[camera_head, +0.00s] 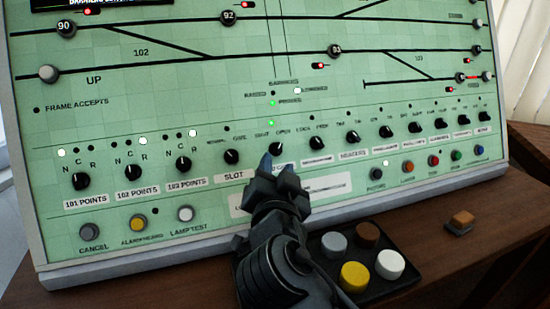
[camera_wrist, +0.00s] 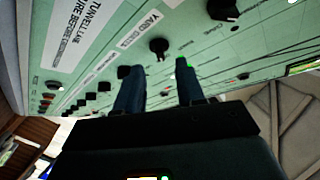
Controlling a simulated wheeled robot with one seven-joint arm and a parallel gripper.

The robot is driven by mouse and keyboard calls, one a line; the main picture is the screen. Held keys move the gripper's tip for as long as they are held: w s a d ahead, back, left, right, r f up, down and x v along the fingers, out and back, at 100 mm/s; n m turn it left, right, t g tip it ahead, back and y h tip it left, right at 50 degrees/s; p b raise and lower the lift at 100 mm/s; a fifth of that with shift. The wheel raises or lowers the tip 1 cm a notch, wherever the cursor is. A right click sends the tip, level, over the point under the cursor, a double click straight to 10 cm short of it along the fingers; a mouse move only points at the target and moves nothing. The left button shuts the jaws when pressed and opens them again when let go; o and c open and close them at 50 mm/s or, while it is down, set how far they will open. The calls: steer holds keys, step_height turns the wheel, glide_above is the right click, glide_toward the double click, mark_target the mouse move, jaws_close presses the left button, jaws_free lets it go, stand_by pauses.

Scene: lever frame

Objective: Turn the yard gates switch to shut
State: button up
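The yard gates switch is a black knob on the green panel, partly hidden behind my gripper in the head view (camera_head: 277,149). The words SHUT and OPEN stand above it, left and right. In the wrist view the knob (camera_wrist: 159,47) shows whole beside its YARD label. It lies beyond my fingertips, in line with the gap between them. I cannot clearly read which word it points at. My gripper (camera_head: 279,165) is just in front of the panel, below the knob. In the wrist view its two fingers (camera_wrist: 157,76) are apart with nothing between them.
A row of similar knobs runs both ways, with the slot switch (camera_head: 231,157) close on the left. Push buttons, such as the lamptest button (camera_head: 185,213), sit below. A black button box (camera_head: 331,268) stands on the wooden desk (camera_head: 500,222), right of my arm.

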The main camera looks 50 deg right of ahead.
mark_target(277, 153)
steer(key=shift+p+x, duration=0.3)
steer(key=shift+x, duration=2)
jaws_close()
